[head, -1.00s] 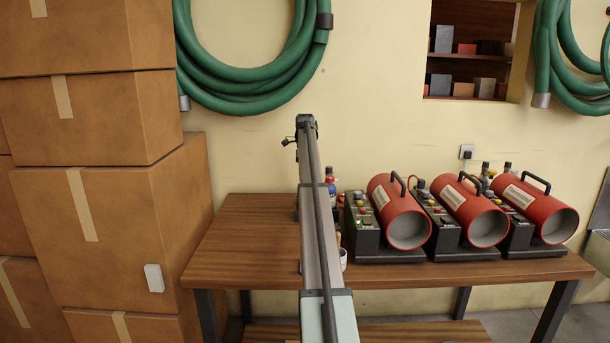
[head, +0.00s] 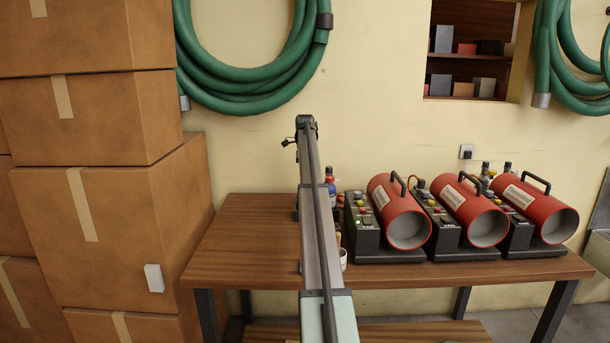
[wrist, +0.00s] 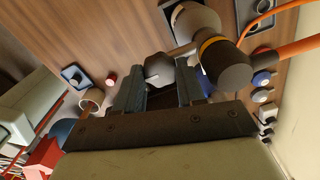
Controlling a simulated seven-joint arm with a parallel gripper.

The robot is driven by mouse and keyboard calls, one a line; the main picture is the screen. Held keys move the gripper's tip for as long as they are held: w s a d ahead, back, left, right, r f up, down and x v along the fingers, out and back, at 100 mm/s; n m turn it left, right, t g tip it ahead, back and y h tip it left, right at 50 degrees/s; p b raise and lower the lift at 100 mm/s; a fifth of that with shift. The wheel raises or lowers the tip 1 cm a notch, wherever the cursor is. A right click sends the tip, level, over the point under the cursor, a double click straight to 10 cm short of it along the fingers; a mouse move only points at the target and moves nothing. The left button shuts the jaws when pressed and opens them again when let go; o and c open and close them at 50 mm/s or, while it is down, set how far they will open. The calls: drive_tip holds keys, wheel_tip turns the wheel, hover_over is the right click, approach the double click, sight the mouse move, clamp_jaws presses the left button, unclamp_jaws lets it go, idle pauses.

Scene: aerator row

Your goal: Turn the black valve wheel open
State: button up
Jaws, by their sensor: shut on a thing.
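My gripper (wrist: 160,90) shows in the wrist view, its two dark fingers pointing at the wooden bench top. It is shut on a small grey, angular piece (wrist: 159,70) between the fingers. I cannot tell whether this piece is part of the black valve wheel; no whole wheel shows clearly in either view. A dark cylinder with a yellow band (wrist: 211,45) is just right of the fingers. In the head view my own arm hides the gripper and what it holds.
The wooden bench (head: 245,235) is clear at its left. Red cylinders on black units (head: 400,215) stand on its right, close to my arm. A bottle (head: 329,190) and a white cup (head: 343,260) are beside my arm. Cardboard boxes (head: 100,230) are stacked at left.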

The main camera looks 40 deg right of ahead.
drive_tip(key=shift+n, duration=0.3)
drive_tip(key=n, duration=0.8)
drive_tip(key=shift+n, duration=0.3)
drive_tip(key=n, duration=0.4)
drive_tip(key=shift+n, duration=2.2)
drive_tip(key=o, duration=0.8)
